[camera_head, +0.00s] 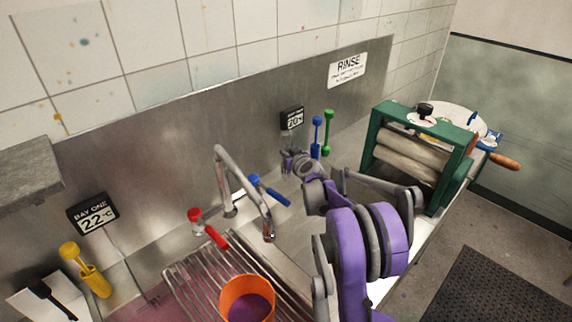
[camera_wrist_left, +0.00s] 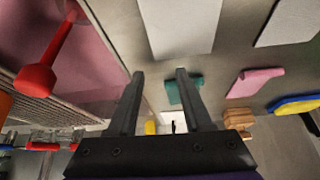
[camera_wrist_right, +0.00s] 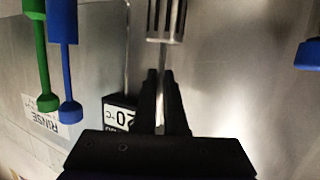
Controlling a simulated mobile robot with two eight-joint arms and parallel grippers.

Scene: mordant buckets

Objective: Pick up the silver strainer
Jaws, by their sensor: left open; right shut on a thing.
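The silver strainer (camera_wrist_right: 165,22) shows in the right wrist view as a slotted metal piece just beyond my right fingertips. A thin shaft runs from it down to the fingers. My right gripper (camera_wrist_right: 160,74) is shut on this shaft. My left gripper (camera_wrist_left: 161,73) is open and empty in the left wrist view, and is outside the head view.
A blue tool (camera_head: 316,136) and a green tool (camera_head: 327,132) stand close to the right gripper. A tap (camera_head: 228,178), a rack (camera_head: 185,277) with an orange bucket (camera_head: 246,300), and a green roller machine (camera_head: 440,150) are nearby. A red tool (camera_wrist_left: 36,79) is near my left gripper.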

